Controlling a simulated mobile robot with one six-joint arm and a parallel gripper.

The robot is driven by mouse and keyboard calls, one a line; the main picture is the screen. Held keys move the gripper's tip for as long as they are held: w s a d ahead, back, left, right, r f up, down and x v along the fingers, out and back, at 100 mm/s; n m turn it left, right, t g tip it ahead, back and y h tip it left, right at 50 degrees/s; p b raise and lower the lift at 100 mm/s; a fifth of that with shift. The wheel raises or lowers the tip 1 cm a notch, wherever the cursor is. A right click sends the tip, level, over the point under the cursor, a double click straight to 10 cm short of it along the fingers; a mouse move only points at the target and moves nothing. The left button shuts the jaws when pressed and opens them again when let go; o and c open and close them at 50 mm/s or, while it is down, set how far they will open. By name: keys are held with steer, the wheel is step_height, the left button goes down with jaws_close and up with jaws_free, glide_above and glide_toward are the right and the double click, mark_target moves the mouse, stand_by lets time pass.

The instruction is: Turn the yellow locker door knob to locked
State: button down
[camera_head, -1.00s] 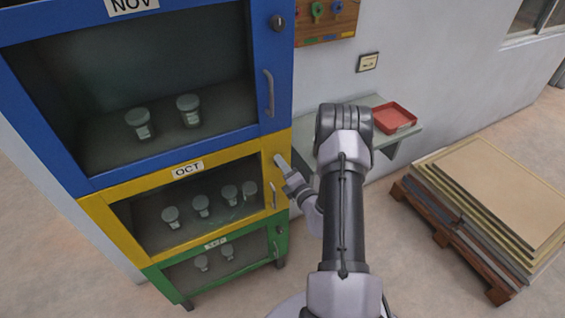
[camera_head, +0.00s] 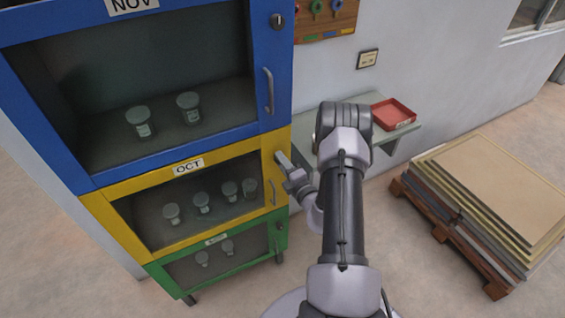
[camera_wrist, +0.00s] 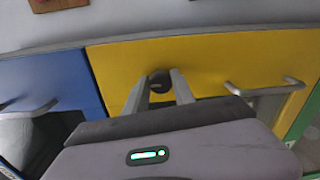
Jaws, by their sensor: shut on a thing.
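The yellow locker door (camera_head: 183,176), labelled OCT, is the middle one of three stacked doors and looks closed. Its knob (camera_wrist: 159,82) is a small dark round piece on the yellow frame in the wrist view. My gripper (camera_wrist: 160,76) is shut on the knob, with one grey finger on each side of it. In the head view my gripper (camera_head: 281,157) meets the yellow door's right edge and hides the knob there. Which way the knob is turned cannot be told. The yellow door's handle (camera_wrist: 265,87) is to the right of the fingers in the wrist view.
The blue NOV door (camera_head: 97,186) with its handle (camera_head: 268,91) is above, and the green door (camera_head: 158,273) below. A shelf (camera_head: 308,148) with a red tray (camera_head: 394,114) is on the wall behind my arm. A pallet of stacked sheets (camera_head: 490,200) stands at the right.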

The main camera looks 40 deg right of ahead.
steer(key=c, duration=1.1)
jaws_free()
steer(key=shift+w, duration=0.1)
steer(key=shift+o, duration=0.2)
steer(key=v, duration=1.7)
steer(key=shift+s, duration=0.25)
steer(key=shift+a, duration=0.1)
